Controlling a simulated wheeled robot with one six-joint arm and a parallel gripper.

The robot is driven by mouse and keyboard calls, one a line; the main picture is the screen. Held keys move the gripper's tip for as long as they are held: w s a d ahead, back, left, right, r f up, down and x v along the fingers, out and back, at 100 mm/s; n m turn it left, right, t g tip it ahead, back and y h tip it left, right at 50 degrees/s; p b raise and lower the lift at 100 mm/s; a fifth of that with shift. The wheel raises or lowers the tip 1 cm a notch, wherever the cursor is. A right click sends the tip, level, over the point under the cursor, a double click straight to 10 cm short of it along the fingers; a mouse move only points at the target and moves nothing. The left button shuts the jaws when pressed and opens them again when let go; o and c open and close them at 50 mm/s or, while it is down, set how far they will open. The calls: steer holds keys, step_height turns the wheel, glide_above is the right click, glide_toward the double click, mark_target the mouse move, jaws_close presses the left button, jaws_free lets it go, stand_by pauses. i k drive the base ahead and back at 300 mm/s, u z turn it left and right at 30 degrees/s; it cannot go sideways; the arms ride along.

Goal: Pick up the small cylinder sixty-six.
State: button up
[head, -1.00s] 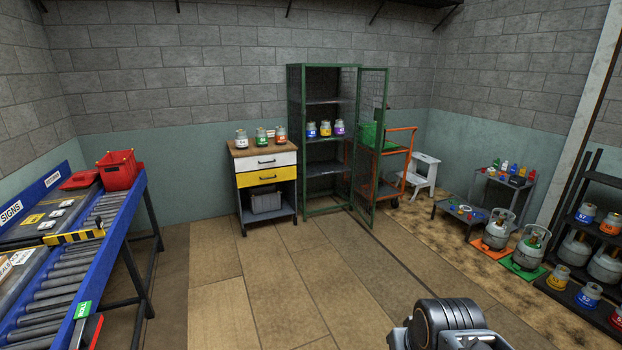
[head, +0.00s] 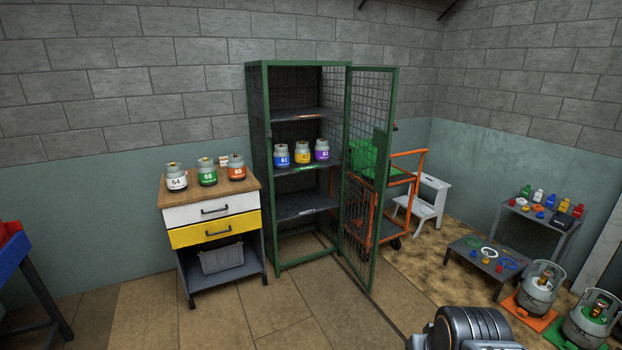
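Three small cylinders stand upright in a row on the wooden top of a drawer cabinet (head: 212,214) in the head view. The left one has a white band (head: 176,178) reading 64. The middle one has a green band (head: 207,173) and the right one an orange band (head: 237,169). Their numbers look like sixties, but are too small to tell surely which is sixty-six. My gripper's fingers are not in view; only a dark part of my arm shows at the bottom edge, well away from the cylinders.
A green cage locker (head: 259,160) with its mesh door open stands right of the cabinet. Blue, yellow and purple cylinders (head: 302,154) sit on its shelf. An orange trolley (head: 405,180) and white step stool (head: 428,205) are beyond. Floor before the cabinet is clear.

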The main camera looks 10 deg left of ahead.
mark_target(207, 172)
steer(key=u, duration=0.1)
steer(key=i, duration=2.45)
steer(key=u, duration=1.1)
steer(key=i, duration=1.3)
steer(key=u, duration=1.85)
steer(key=i, duration=0.95)
steer(key=u, duration=0.45)
